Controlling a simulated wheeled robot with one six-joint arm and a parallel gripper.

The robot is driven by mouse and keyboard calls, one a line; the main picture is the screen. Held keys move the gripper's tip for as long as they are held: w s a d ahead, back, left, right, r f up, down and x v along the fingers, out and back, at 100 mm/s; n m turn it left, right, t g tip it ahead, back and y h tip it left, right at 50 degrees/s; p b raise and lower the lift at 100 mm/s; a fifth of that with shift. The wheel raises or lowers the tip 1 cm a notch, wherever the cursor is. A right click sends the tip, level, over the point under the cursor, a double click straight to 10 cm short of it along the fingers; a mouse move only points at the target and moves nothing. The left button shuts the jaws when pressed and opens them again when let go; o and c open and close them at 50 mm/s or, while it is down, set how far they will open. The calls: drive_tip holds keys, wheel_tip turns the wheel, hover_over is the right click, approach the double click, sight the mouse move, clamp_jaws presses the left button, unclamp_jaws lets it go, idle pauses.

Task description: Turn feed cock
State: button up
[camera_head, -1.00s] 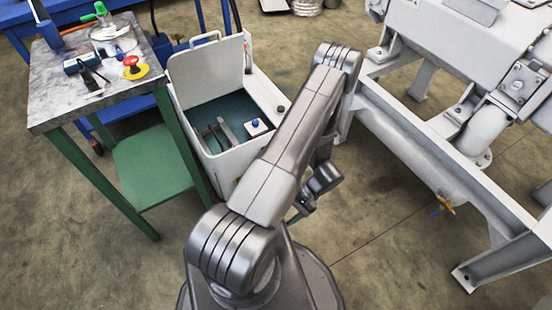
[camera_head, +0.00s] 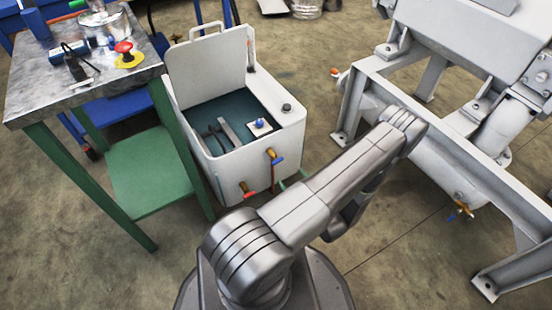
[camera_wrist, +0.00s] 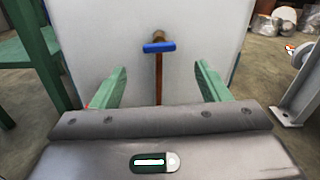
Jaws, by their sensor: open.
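A white tank (camera_head: 230,170) with its lid raised carries two brass cocks on its front. The upper one, a cock with a blue handle (camera_head: 278,158), is near the front right. The lower one, a cock with a red handle (camera_head: 250,193), is further left. In the wrist view the blue-handled cock (camera_wrist: 160,47) stands out from the white wall, its handle lying crosswise. My gripper (camera_wrist: 161,68) is open, its green fingers apart to either side of the cock's brass pipe in the picture, with no contact visible. In the head view my arm mostly hides the gripper.
A green-legged table (camera_head: 85,88) with small tools and a red button stands left of the tank. A grey machine frame (camera_head: 440,140) stands at right, with another blue-handled brass cock (camera_head: 461,208) below it. Bare floor lies between.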

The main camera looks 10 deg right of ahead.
sight(279, 162)
drive_tip(key=b+x, duration=0.2)
drive_tip(key=x, duration=1)
drive_tip(key=shift+w+a, duration=0.1)
drive_tip(key=shift+c, duration=0.2)
